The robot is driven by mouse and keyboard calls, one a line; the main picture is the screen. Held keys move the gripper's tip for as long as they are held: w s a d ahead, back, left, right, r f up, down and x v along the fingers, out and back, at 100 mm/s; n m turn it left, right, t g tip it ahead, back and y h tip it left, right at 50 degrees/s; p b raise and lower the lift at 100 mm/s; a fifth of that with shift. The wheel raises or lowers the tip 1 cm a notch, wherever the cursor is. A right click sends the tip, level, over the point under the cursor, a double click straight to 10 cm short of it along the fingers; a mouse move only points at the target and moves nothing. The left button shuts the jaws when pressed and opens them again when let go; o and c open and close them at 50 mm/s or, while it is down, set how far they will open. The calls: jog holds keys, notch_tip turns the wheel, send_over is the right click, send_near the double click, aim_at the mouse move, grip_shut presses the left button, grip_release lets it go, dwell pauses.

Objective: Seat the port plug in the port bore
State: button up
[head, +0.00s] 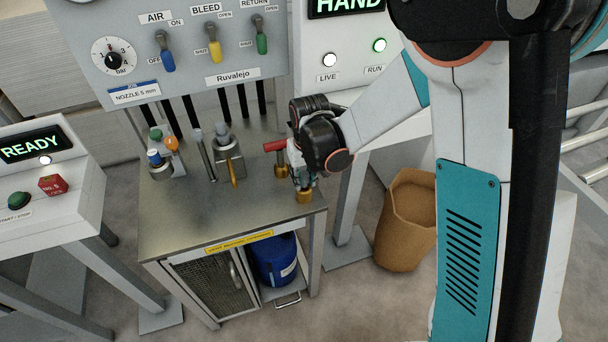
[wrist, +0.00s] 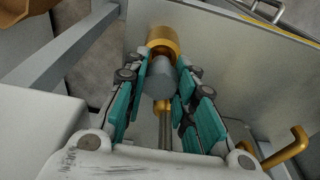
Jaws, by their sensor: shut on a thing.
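A grey cylinder (wrist: 161,78), which appears to be the port plug, sits between the fingers of my gripper (wrist: 158,88) in the wrist view. The gripper is shut on it. A brass collar (wrist: 163,38) lies directly beyond the cylinder and is partly covered by it. In the head view my gripper (head: 300,178) is low over the right front of the metal bench, with a brass piece (head: 304,196) right under its fingertips. I cannot tell whether this brass is part of the plug or the port. The bore opening is hidden, so I cannot tell how deep the plug sits.
A brass fitting with a red handle (head: 276,147) stands close to the left of my gripper. The metal bench (head: 200,222) also holds a grey holder (head: 228,155) and a group of coloured bottles (head: 160,158). The bench's front middle is clear.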

jog(key=shift+f, duration=0.1)
dwell(0.3)
jog(key=shift+f+b, duration=0.9)
jog(key=shift+f, duration=0.05)
jog(key=o, duration=1.1)
jog(key=shift+r, duration=0.15)
jog(key=shift+o, duration=0.2)
jog(key=shift+r, duration=0.1)
notch_tip(320, 180, up, 12)
jog(key=s, duration=0.1)
jog(key=shift+s+d, duration=0.25)
jog(key=shift+s, duration=0.15)
jog(key=shift+f, duration=0.2)
